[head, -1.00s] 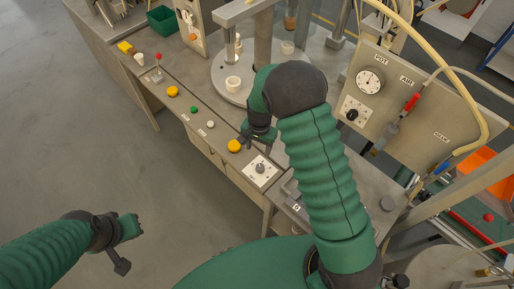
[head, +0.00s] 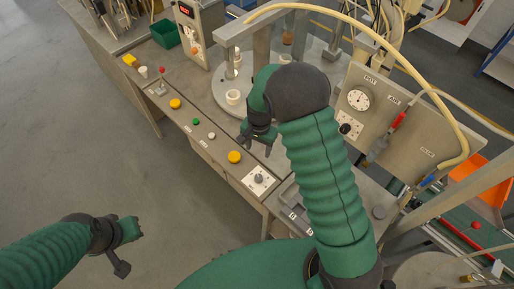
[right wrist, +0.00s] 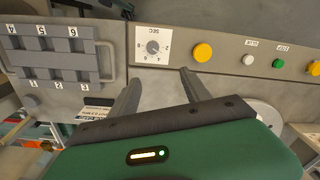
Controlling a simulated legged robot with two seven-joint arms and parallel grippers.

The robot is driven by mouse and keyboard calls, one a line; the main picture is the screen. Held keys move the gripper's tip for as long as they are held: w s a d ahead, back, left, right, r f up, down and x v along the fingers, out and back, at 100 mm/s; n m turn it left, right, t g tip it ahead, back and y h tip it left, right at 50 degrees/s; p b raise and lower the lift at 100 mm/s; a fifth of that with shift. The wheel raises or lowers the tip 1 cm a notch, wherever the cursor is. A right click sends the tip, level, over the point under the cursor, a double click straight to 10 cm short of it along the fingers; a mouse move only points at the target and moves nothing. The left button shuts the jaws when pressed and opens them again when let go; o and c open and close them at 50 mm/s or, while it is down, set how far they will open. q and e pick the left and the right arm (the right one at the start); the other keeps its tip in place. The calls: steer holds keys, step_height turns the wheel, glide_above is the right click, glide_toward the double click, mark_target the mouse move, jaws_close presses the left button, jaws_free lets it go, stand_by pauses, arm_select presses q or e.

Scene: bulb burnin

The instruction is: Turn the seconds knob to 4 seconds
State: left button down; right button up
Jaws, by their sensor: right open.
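The seconds knob (head: 258,179) is a small grey dial on a white plate on the front control panel. In the right wrist view the knob (right wrist: 152,47) shows upside down, with SEC and number marks; I cannot tell which mark it points to. My right gripper (right wrist: 160,76) is open and empty, its two fingers apart and reaching toward the plate's edge without touching the knob. In the head view my right gripper (head: 257,143) hangs behind the panel strip, beyond the knob. My left gripper (head: 128,240) is over the floor at lower left, away from the panel; its jaw state is unclear.
A yellow button (head: 234,157) sits beside the knob plate, with white (head: 212,135) and green (head: 195,121) buttons farther along. A numbered grey tray (right wrist: 52,50) lies on the knob's other side. A gauge panel (head: 372,118) with a hose stands at right.

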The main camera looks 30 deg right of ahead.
steer(key=shift+d+r+p, duration=0.1)
steer(key=shift+r+p, duration=0.3)
steer(key=shift+r, duration=0.45)
steer(key=shift+a, duration=0.3)
